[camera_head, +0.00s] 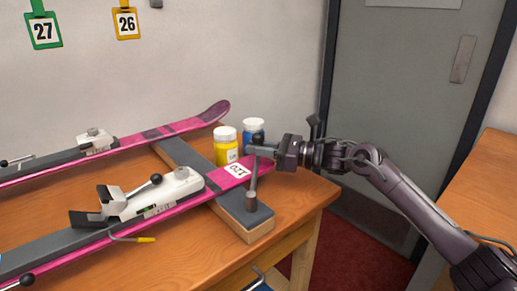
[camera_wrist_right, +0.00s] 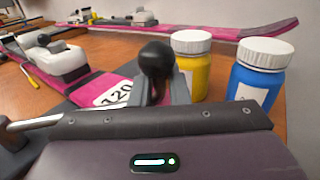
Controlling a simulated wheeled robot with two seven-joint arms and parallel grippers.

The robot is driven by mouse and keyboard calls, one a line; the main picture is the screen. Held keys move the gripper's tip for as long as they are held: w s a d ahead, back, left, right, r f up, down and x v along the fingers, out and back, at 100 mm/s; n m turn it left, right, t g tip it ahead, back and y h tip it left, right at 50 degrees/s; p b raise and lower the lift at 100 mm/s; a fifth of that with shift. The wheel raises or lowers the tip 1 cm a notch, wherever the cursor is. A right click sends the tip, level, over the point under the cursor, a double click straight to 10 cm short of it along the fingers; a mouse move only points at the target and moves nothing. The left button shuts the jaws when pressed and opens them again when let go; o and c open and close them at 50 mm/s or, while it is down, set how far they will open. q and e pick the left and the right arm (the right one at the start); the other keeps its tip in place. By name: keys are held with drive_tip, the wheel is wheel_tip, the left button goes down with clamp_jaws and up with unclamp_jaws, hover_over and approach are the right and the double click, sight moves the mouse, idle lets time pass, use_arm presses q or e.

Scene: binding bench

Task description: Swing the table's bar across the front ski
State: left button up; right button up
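The front ski (camera_head: 48,265) is pink and grey, with a white binding (camera_head: 165,192) and a 120 label. The table's grey bar (camera_head: 253,180) rises in the picture from its pivot on the front end of the padded crosspiece (camera_head: 228,204). It overlaps the ski's right end; its height above the ski is unclear. Its black knob (camera_wrist_right: 155,60) stands between the fingers of my right gripper (camera_head: 262,149), which look closed around its stem in the right wrist view. The gripper hides much of the ski's tip. My left gripper is out of view.
A yellow jar (camera_head: 226,152) and a blue jar (camera_head: 253,132) stand just behind the bar's knob. A second pink ski (camera_head: 190,124) lies at the back. The wooden table's (camera_head: 185,250) right edge is near; a grey door (camera_head: 400,90) is beyond.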

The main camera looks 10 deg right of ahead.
drive_tip(key=shift+o, duration=0.8)
